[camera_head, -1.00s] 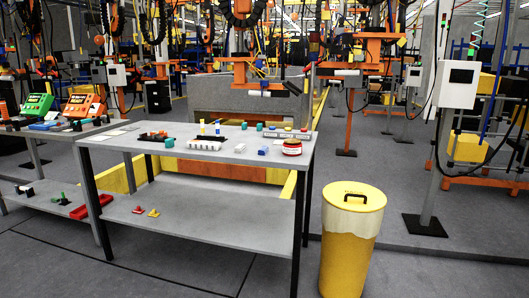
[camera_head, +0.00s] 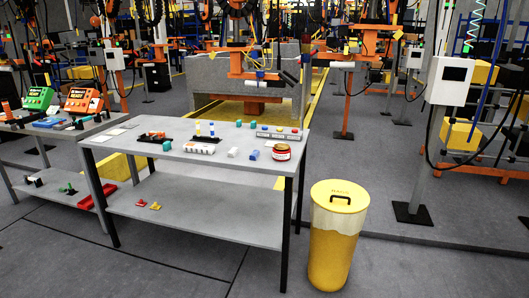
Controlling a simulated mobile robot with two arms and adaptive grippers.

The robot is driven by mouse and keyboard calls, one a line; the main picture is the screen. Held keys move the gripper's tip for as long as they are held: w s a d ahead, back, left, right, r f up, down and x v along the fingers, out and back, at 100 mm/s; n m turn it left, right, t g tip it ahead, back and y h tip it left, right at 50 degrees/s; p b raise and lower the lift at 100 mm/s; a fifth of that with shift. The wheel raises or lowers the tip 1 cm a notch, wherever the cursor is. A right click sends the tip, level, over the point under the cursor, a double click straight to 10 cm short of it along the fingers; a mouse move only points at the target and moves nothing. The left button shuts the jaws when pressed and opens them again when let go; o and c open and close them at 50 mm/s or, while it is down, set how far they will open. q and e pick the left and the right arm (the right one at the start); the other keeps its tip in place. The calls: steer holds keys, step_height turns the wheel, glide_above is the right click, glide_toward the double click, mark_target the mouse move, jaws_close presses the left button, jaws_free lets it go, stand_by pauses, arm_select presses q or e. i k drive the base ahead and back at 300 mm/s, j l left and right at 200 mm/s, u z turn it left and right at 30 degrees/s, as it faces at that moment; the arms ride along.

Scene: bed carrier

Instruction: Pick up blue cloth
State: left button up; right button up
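I cannot make out a thing that is clearly a blue cloth. A small blue item (camera_head: 253,154) lies on the grey table (camera_head: 125,150), left of a red-and-white round container (camera_head: 281,152); it is too small to tell whether it is cloth. A flat blue item (camera_head: 48,122) lies on the left workbench (camera_head: 98,127), in front of the green READY device (camera_head: 38,99). Neither of my grippers shows in the head view.
A yellow lidded bin (camera_head: 334,250) stands at the table's right front. The lower shelf (camera_head: 205,218) holds small red and yellow parts. A post with a white box (camera_head: 449,80) stands at right. Grey floor (camera_head: 430,270) is clear in front.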

mark_target(253, 155)
steer(key=i+j+z, duration=0.15)
steer(key=z, duration=0.2)
steer(key=i+j+z, duration=0.15)
steer(key=z, duration=0.2)
steer(key=i+j+z, duration=0.1)
steer(key=j+z, duration=0.25)
